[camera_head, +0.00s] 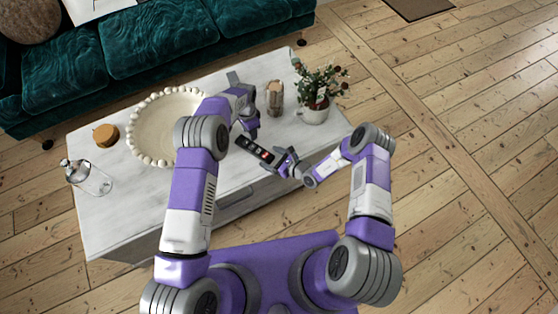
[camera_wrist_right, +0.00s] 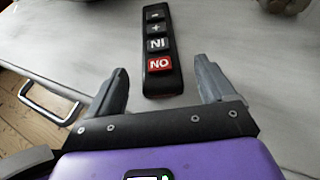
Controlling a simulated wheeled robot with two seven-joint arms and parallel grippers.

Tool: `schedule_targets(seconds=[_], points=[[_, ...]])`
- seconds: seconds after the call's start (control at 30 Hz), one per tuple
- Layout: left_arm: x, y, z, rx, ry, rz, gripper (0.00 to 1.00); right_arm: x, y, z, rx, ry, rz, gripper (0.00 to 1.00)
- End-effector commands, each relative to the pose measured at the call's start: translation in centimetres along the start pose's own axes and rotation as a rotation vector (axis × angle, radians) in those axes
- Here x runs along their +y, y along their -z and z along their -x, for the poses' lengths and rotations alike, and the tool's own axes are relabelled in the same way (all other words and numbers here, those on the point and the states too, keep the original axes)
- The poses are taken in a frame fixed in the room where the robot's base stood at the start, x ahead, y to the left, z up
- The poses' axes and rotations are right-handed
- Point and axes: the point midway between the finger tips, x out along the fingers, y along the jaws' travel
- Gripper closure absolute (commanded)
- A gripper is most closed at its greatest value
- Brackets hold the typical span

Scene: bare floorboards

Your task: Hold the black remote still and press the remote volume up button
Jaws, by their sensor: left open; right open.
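The black remote (camera_head: 255,149) lies on the white table. In the right wrist view the remote (camera_wrist_right: 160,50) points away from me. Its red button (camera_wrist_right: 160,64) is at the near end, and its plus button (camera_wrist_right: 156,29) is farther along, beside the minus button. My right gripper (camera_head: 287,160) is open and empty at the red-button end; its fingers (camera_wrist_right: 165,85) stand apart on either side of that end, not touching it. My left gripper (camera_head: 252,130) is open above the table near the remote's far end. Whether it touches the remote is unclear.
The table (camera_head: 115,215) also holds a beaded bowl (camera_head: 143,143), a wooden-topped jar (camera_head: 275,97), a potted plant (camera_head: 314,113), a round wooden piece (camera_head: 105,134) and a glass cloche (camera_head: 92,180). A teal sofa (camera_head: 150,50) stands behind. The table's front left is clear.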

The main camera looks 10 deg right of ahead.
Motion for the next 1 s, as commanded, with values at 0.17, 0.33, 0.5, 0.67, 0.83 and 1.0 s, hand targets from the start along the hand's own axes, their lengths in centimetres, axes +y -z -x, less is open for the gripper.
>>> schedule_targets(seconds=[0.17, 0.33, 0.5, 0.67, 0.83, 1.0], points=[[0.00, 0.00, 0.00, 0.000, 0.000, 0.000, 0.57, 0.04, 0.01, -1.35, 0.000, -0.001, 0.000, 0.17], [0.00, 0.00, 0.00, 0.000, 0.000, 0.000, 0.57, 0.04, 0.01, -1.55, 0.001, -0.001, -0.001, 0.17], [0.00, 0.00, 0.01, 0.000, 0.000, 0.000, 0.57, 0.04, 0.00, -1.52, 0.001, -0.001, -0.001, 0.25], [0.00, 0.00, 0.00, 0.000, 0.000, 0.000, 0.57, 0.03, 0.00, -1.51, 0.001, -0.001, 0.000, 0.49], [0.00, 0.00, 0.00, 0.000, 0.000, 0.000, 0.57, 0.03, 0.00, -1.50, 0.001, -0.001, 0.000, 0.75], [0.00, 0.00, 0.00, 0.000, 0.000, 0.000, 0.57, 0.03, 0.00, -1.50, 0.000, -0.001, 0.000, 0.77]])
